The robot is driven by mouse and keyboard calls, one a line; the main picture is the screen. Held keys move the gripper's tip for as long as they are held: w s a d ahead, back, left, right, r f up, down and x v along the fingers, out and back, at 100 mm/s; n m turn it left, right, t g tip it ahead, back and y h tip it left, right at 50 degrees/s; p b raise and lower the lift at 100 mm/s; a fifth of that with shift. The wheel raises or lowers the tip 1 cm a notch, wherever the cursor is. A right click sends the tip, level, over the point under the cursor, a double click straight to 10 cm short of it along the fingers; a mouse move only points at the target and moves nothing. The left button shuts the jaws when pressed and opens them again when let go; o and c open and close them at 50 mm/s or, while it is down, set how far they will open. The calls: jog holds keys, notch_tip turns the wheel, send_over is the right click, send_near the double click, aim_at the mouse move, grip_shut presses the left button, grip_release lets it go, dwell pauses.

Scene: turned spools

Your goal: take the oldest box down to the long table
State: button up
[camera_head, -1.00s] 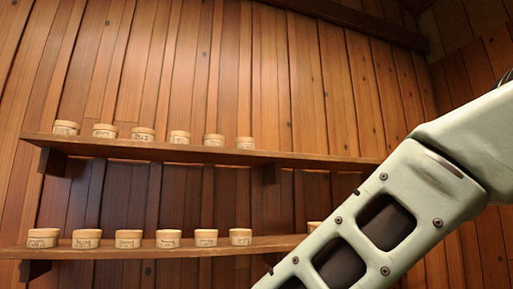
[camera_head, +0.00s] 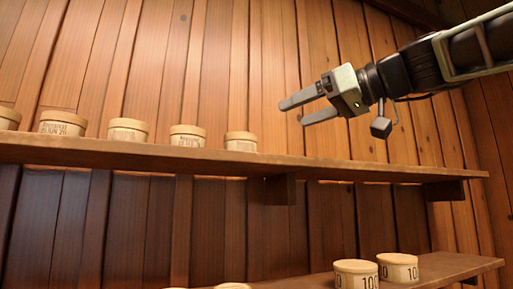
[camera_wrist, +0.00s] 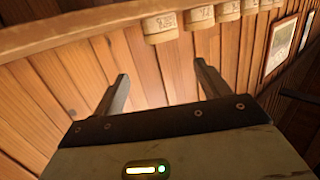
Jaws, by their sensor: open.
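Round pale boxes with dark writing stand in a row on the upper shelf. One box (camera_head: 62,122) has a dated label that seems to include "JUN"; I cannot read it in full. To its right are a second box (camera_head: 128,130), a third (camera_head: 187,136) and a fourth (camera_head: 240,141). A further box (camera_head: 8,118) is cut by the left edge. I cannot tell which is oldest. My gripper (camera_head: 294,112) is open and empty, above the upper shelf and right of the fourth box. Its fingers also show in the wrist view (camera_wrist: 161,82). The long table is not in view.
The upper shelf (camera_head: 350,170) is bare right of the boxes. The plank wall is close behind. A framed sheet (camera_wrist: 281,42) hangs in the wrist view.

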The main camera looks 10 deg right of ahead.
aim_at(234, 140)
jog(key=p+x, duration=0.5)
jog(key=x, duration=0.6)
jog(key=shift+p, duration=0.35)
jog(key=shift+w+a+f, duration=0.15)
jog(key=shift+w+a, duration=0.1)
jog(key=shift+a, duration=0.15)
jog(key=p+x, duration=0.4)
jog(key=shift+a+f, duration=0.1)
jog(key=shift+a, duration=0.15)
jog(key=shift+w+a+f, duration=0.15)
jog(key=shift+w+a, duration=0.1)
jog(key=shift+c, duration=0.3)
jog(key=c, duration=0.7)
